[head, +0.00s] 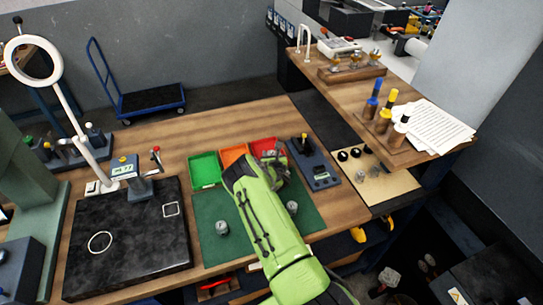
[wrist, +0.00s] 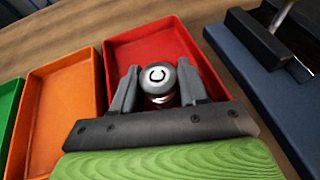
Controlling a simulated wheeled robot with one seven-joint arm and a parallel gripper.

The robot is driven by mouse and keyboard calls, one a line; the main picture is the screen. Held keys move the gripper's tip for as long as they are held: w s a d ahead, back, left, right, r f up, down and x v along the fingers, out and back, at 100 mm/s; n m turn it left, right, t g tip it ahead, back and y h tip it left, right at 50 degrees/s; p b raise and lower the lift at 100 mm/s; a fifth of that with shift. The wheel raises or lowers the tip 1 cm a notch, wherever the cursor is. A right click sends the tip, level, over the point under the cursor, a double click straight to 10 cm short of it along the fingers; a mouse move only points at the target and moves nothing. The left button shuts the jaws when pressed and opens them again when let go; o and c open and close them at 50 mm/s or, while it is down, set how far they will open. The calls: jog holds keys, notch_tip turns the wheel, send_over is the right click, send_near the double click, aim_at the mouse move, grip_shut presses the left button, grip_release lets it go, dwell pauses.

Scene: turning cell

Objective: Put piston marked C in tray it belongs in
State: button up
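The piston marked C (wrist: 158,82) is a grey metal cylinder with a black C in a white circle on its top. In the wrist view it stands upright between the two fingers of my gripper (wrist: 158,88), which appear closed against its sides. Piston and fingertips are over the red tray (wrist: 150,50); whether the piston touches the tray floor cannot be told. The orange tray (wrist: 62,92) and the green tray (wrist: 8,105) lie to the left. In the head view my gripper (head: 272,168) is at the red tray (head: 262,146), and my arm hides the piston.
Two other metal pistons stand on the green mat (head: 210,250), one at its left (head: 222,227) and one right of my arm (head: 292,207). A dark blue device (head: 314,165) stands close right of the red tray. A black granite plate (head: 130,245) fills the left.

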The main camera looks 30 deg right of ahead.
jog(key=o, duration=0.4)
